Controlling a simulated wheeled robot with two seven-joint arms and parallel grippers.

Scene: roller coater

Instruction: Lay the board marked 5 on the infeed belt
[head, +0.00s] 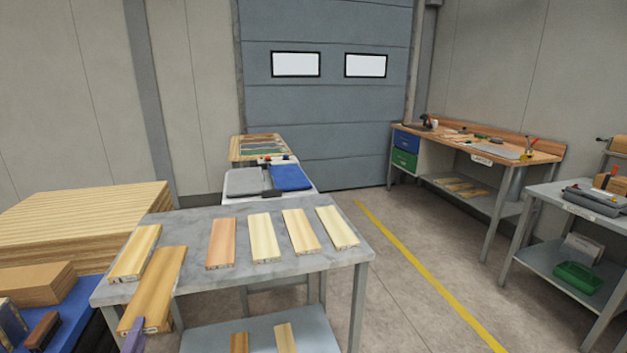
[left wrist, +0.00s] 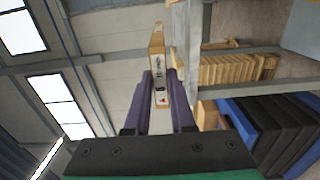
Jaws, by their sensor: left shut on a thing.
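My left gripper (head: 133,341) is at the lower left of the head view, with only a purple finger showing. It is shut on a wooden board (head: 155,288) at the front left corner of the grey table. In the left wrist view the purple fingers (left wrist: 161,92) clasp the end of this board (left wrist: 157,45), which bears dark print and a small red mark; I cannot read a number. Several other boards, such as a reddish one (head: 221,243), lie in a row on the table. I cannot make out their marks or tell for sure which surface is the infeed belt. My right gripper is not in view.
The grey table (head: 352,258) has a lower shelf with boards. Behind it stands a low unit with a grey and a blue top (head: 291,178). A large timber stack (head: 75,222) is at the left. A workbench (head: 480,140) stands at the back right. Floor right of the table is clear.

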